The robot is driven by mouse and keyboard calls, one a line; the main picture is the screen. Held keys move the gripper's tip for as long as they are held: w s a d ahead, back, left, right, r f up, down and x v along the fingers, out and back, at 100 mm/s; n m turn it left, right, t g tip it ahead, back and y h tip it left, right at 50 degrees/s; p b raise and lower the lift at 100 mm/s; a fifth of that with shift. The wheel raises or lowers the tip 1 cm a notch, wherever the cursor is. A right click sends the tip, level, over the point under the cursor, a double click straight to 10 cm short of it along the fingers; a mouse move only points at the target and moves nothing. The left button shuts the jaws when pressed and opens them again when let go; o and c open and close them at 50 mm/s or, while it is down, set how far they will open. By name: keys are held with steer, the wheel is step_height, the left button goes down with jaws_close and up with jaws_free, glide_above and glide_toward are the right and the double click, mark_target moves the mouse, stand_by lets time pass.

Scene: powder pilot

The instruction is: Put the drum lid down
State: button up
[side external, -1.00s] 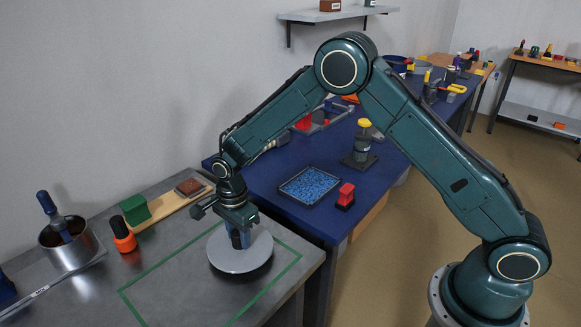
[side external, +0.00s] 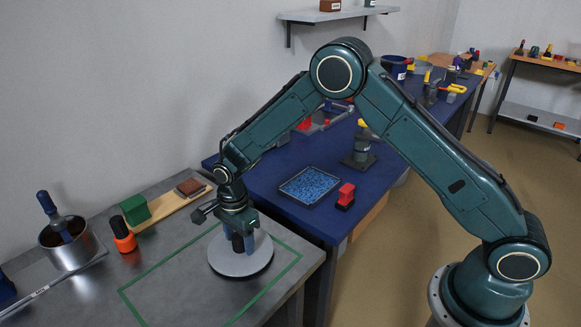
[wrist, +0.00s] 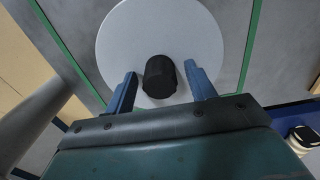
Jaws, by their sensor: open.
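The drum lid (side external: 228,266) is a light grey disc with a dark upright knob (wrist: 160,77) at its middle. In the side view it lies flat on the grey bench, inside the green taped outline (side external: 160,267). My gripper (side external: 246,244) is right above the lid. Its blue fingers stand apart on either side of the knob. The wrist view shows my gripper (wrist: 160,88) open, with a gap between each finger and the knob. The lid's far edge is partly hidden behind the gripper in the side view.
A metal pot (side external: 68,250) with a blue-handled tool, an orange-and-black bottle (side external: 124,238) and a green block (side external: 135,210) stand to the left. A wooden board (side external: 170,208) lies behind. A blue table (side external: 262,190) with a tray of blue bits (side external: 309,186) adjoins.

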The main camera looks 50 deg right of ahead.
steer(key=shift+r, duration=0.15)
step_height(320, 180, up, 12)
stand_by(0.6)
stand_by(0.5)
step_height(320, 180, up, 9)
steer(key=n+t, duration=0.1)
steer(key=n, duration=0.3)
glide_above(238, 236)
steer(key=s+d, duration=0.4)
steer(key=s, duration=0.1)
steer(key=s+d+r+n+t, duration=0.2)
steer(key=s+d+r+n, duration=0.2)
steer(key=s+r, duration=0.35)
steer(key=s+d+n+t, duration=0.2)
steer(key=s+d+n, duration=0.3)
steer(key=s+n, duration=0.5)
steer(key=s, duration=0.9)
steer(key=shift+r+t, duration=0.25)
steer(key=shift+t, duration=0.05)
